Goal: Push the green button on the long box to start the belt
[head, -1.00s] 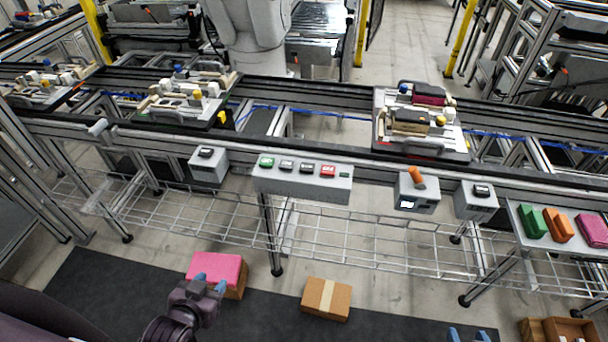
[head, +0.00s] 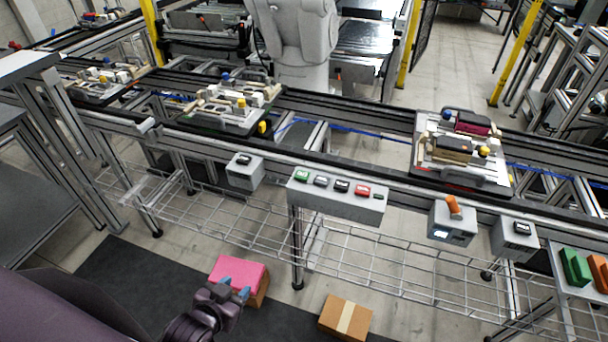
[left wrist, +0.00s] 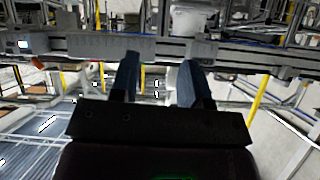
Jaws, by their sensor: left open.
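The long grey box (head: 335,201) is fixed to the front rail of the belt in the head view. The green button (head: 302,175) is at the left end of its top, with two dark buttons and a red button (head: 362,190) to its right. My left gripper (head: 236,287) is open and empty, low in front of the belt and below and left of the long box. Its two blue fingers (left wrist: 160,82) stand apart in the left wrist view. My right gripper does not show.
The belt (head: 345,145) carries pallets with fixtures (head: 463,150). A small grey box (head: 244,172) and an orange-handled box (head: 452,224) flank the long box. A wire shelf (head: 400,270) runs below. Pink-topped (head: 238,274) and brown boxes (head: 345,317) lie on the dark mat.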

